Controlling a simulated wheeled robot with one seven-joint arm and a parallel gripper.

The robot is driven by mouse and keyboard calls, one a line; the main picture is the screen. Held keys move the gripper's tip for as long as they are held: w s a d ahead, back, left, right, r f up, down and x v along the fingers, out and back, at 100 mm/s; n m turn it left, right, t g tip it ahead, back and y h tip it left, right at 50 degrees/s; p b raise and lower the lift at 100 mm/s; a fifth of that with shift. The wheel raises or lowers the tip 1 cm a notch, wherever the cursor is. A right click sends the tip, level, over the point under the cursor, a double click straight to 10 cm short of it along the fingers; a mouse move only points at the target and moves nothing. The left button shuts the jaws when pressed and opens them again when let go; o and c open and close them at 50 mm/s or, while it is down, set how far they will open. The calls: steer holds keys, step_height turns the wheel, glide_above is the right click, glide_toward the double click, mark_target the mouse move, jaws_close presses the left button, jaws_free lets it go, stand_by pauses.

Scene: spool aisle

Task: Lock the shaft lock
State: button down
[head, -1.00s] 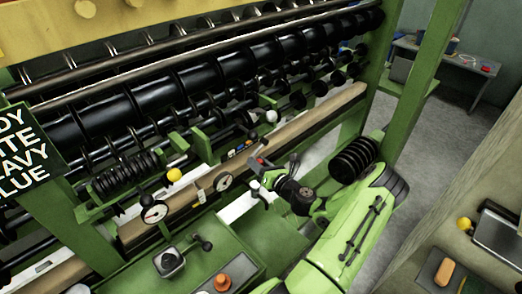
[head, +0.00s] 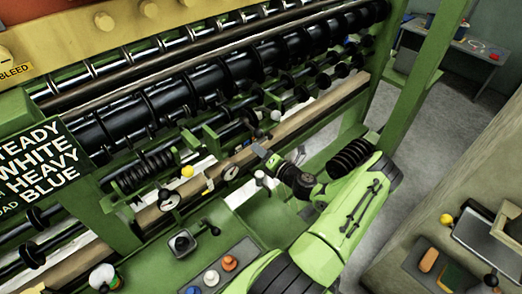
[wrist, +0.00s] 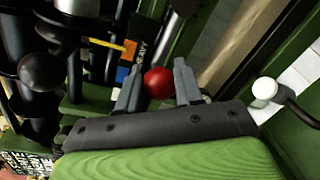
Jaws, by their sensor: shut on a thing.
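A round red knob (wrist: 158,83) sits between the two grey fingers of my gripper (wrist: 157,86) in the wrist view. My gripper is shut on it. In the head view my gripper (head: 262,153) reaches to the machine's front, beside the tan rail (head: 300,122). The knob is hidden there, and its stem is hidden in both views. No label marks it as the shaft lock, and I cannot tell whether the lock is engaged.
A yellow knob (head: 187,171), dials and a white-knobbed lever (head: 260,175) are close by; a white knob (wrist: 264,88) shows in the wrist view. Black rollers (head: 150,105) fill the machine. A green post (head: 415,90) stands right, with open floor (head: 440,135) beyond.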

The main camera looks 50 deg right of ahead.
steer(key=shift+r, duration=0.1)
steer(key=c, duration=0.8)
jaws_free()
steer(key=shift+o, duration=0.2)
steer(key=s+a+r+b, duration=0.1)
steer(key=s+a, duration=0.1)
steer(key=s, duration=1.3)
steer(key=shift+s+a+r, duration=0.15)
steer(key=shift+s+r, duration=0.1)
